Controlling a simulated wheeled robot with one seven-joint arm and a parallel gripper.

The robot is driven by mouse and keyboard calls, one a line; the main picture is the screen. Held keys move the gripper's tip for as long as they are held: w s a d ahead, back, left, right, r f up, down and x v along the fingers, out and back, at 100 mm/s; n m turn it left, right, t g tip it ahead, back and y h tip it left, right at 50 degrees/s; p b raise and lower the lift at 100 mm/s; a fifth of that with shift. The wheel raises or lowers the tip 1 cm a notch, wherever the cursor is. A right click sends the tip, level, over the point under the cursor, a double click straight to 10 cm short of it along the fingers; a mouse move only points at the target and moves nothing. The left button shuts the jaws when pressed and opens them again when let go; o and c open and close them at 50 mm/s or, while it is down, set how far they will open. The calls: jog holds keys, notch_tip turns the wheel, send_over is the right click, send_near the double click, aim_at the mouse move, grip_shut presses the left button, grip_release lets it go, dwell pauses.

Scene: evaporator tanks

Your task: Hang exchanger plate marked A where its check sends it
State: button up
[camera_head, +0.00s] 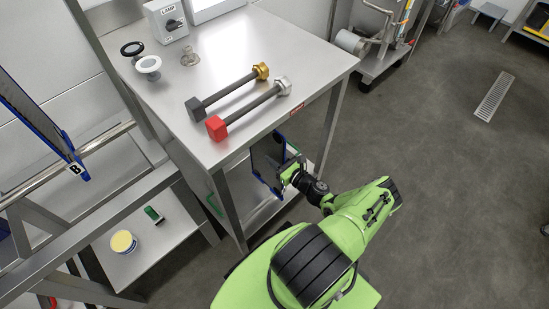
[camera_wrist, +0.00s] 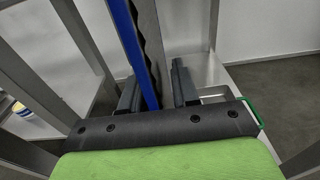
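My gripper (camera_head: 288,172) is at the side of the steel table, below the level of its top. It is shut on a dark exchanger plate with a blue edge (camera_head: 266,162). In the wrist view the plate (camera_wrist: 133,45) stands upright between the two fingers (camera_wrist: 160,92). No letter shows on this plate in either view. Another blue-edged plate (camera_head: 35,115), with a white tag marked B (camera_head: 75,168), is at the left by a metal rail (camera_head: 95,145). The upper part of that plate is cut off by the picture.
A tub (camera_head: 123,242) and a small green item (camera_head: 153,213) lie on a low shelf.

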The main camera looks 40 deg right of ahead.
jog(key=shift+o, duration=0.7)
jog(key=shift+s+f, duration=0.1)
jog(key=s+r+p, duration=0.1)
jog(key=s+p, duration=0.1)
jog(key=s, duration=1.3)
jog(key=shift+s+d+r+p, duration=0.15)
jog(key=shift+s+d+p, duration=0.1)
jog(key=shift+p, duration=0.1)
jog(key=shift+s, duration=0.1)
